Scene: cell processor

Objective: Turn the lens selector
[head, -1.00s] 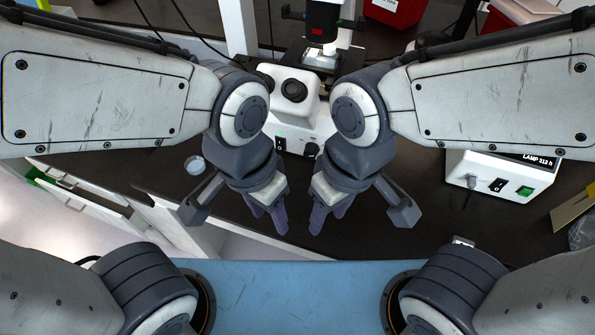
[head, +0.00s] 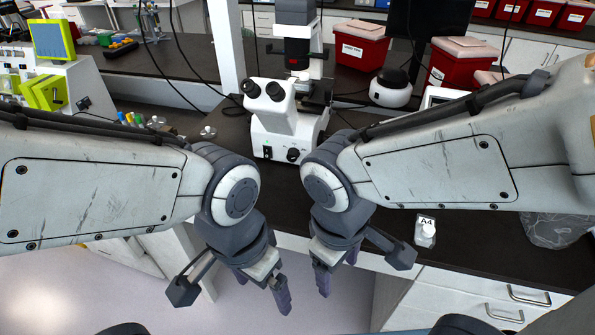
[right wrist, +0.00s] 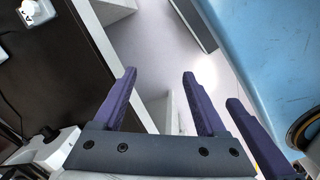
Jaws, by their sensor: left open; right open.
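A white microscope (head: 290,122) with black eyepieces stands on the dark bench at the top middle of the head view. Its turret and lens area lie behind the eyepieces and are too small to make out; no lens selector can be told apart. My left gripper (head: 263,290) is open and empty, hanging in front of the bench's front edge. My right gripper (head: 337,272) is open and empty beside it, also pointing down. In the right wrist view, the open purple fingers (right wrist: 160,100) have nothing between them.
Red bins (head: 362,45) and a round black-and-white device (head: 391,88) stand right of the microscope. A green-and-white machine (head: 45,80) stands far left. The bench around the microscope's front is mostly clear.

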